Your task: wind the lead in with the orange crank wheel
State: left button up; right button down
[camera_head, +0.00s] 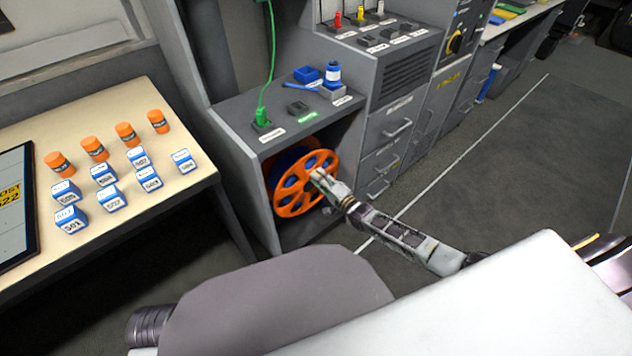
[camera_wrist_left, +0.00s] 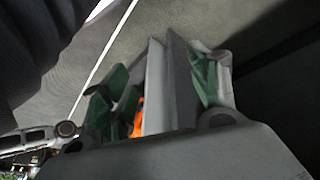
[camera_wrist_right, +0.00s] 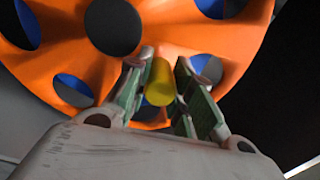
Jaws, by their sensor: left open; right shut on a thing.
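The orange crank wheel (camera_head: 279,202) stands upright in the open bay of a grey cabinet. Blue shows through its holes. It also fills the top of the right wrist view (camera_wrist_right: 175,25), with a yellow handle (camera_wrist_right: 159,85) sticking out from it. My right gripper (camera_head: 318,178) is at the wheel's right side, shut on that handle, with one finger on each side of it. A green lead (camera_head: 271,55) runs up from a green plug (camera_head: 262,118) on the cabinet top. My left gripper (camera_wrist_left: 162,85) is open, seen only in the left wrist view.
The cabinet top (camera_head: 240,118) also holds blue items (camera_head: 307,75) and a small dark block. A table (camera_head: 130,245) at left carries orange cylinders, blue labelled blocks and a dark panel. Grey drawers (camera_head: 390,130) stand right of the bay. Open floor (camera_head: 480,190) lies further right.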

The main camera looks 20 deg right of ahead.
pick_arm(q)
jog(key=d+f+t+h+b, duration=0.1)
jog(key=d+f+b, duration=0.1)
jog(key=f, duration=0.5)
jog(key=w+d+f+n+t+h+b, duration=0.1)
jog(key=d+f+b, duration=0.1)
jog(key=f+b, duration=0.3)
jog(key=shift+w+f+t, duration=0.25)
jog(key=shift+f+t, duration=0.05)
jog(key=shift+f, duration=0.75)
pick_arm(e)
jog(key=shift+w+d+f+m, duration=0.2)
jog(key=shift+d+f+m, duration=0.45)
jog(key=shift+m, duration=1)
jog(key=shift+w+d+f+m, duration=0.25)
jog(key=shift+d+f+m, duration=0.4)
jog(key=shift+m, duration=0.95)
jog(key=shift+w+d+f+m, duration=0.2)
jog(key=shift+d+f+m, duration=0.45)
jog(key=shift+m, duration=1)
jog(key=shift+a, duration=0.1)
jog(key=c, duration=1.2)
grip_release()
pick_arm(q)
jog(key=shift+f, duration=0.1)
pick_arm(e)
jog(key=shift+s, duration=0.1)
jog(key=v, duration=1.1)
jog(key=shift+s, duration=0.4)
